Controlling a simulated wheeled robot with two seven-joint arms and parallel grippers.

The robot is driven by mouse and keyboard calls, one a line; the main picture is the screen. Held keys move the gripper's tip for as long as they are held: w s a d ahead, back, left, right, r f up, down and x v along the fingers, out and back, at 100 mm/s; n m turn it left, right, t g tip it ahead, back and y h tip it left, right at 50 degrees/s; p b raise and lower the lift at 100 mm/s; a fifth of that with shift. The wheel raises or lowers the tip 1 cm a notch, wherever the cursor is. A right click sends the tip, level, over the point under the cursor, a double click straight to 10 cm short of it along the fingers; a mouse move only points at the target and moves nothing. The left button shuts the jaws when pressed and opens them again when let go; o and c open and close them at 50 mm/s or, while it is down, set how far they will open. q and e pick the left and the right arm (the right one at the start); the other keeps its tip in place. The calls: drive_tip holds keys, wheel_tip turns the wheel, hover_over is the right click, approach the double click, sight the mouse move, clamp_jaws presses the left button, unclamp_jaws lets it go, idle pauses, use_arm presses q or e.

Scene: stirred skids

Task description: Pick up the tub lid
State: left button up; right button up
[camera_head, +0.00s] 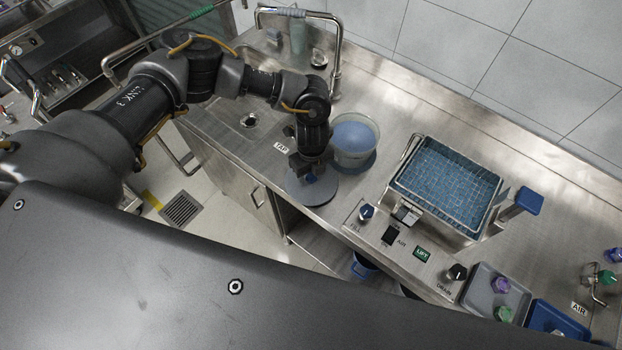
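The tub lid appears to be the flat grey-blue disc (325,190) at the front edge of the steel counter, with a small blue part near its middle. My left gripper (309,176) points down right over that middle and hides part of it. The fingertips are small and dark here, so I cannot tell whether they are closed on the blue part. A clear round tub (353,152) with blue contents stands just behind and to the right of the disc, on a blue base. My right gripper is not in view.
A steel basin with a blue mesh basket (447,182) stands to the right, behind a control panel with knobs (390,235). A tall tap (337,60) rises behind my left arm. Grey (480,299) and blue (540,316) trays sit at lower right.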

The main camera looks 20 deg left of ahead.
use_arm(q)
drive_tip(key=c, duration=0.9)
drive_tip(key=shift+c, duration=0.2)
